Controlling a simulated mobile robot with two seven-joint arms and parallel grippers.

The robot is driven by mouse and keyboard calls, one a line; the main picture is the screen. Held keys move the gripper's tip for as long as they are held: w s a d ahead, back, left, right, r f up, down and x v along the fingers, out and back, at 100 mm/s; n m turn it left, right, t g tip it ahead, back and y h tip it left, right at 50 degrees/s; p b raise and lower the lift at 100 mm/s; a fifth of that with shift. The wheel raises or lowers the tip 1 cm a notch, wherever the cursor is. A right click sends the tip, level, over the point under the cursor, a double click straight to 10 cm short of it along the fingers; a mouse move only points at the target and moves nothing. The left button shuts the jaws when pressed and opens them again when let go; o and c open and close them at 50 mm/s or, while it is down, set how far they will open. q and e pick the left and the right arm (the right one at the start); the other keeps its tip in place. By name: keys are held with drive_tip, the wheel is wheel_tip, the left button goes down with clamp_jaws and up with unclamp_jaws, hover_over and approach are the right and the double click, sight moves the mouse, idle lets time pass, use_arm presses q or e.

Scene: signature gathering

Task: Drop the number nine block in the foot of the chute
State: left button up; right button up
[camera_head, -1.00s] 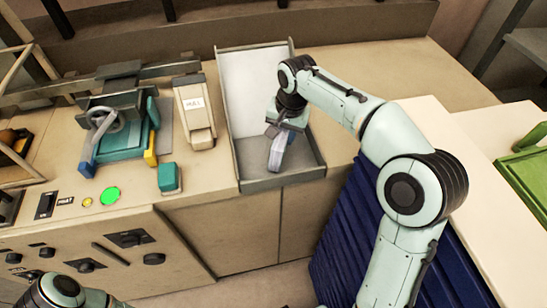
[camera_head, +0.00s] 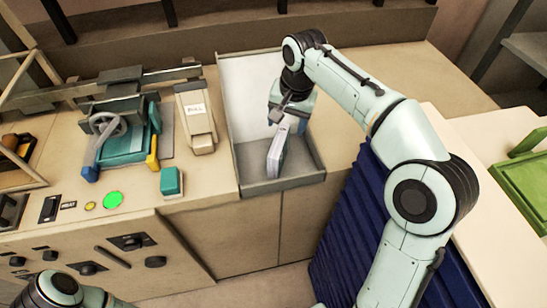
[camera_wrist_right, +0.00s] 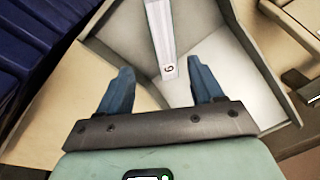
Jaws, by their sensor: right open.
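The number nine block (camera_head: 276,156) is a slim pale block with a dark side, standing on edge in the foot of the chute (camera_head: 250,158). My right gripper (camera_head: 294,122) is just above and behind the block. In the right wrist view its two blue fingers (camera_wrist_right: 163,76) are apart, with the block beyond them and clear of both. Of my left arm only a rounded link shows at the bottom left; its gripper is out of view.
Left of the chute stand a beige stapler-like device (camera_head: 196,118), a teal block (camera_head: 171,181) and a teal press-like machine (camera_head: 122,140). A green lit button (camera_head: 113,200) is at the counter's front. A green tray (camera_head: 525,180) lies far right. The counter right of the chute is clear.

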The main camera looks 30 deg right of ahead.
drive_tip(key=r, duration=0.4)
drive_tip(key=s+r+p, duration=0.1)
drive_tip(key=r, duration=0.1)
drive_tip(key=shift+d, duration=0.1)
drive_tip(key=shift+f, duration=0.1)
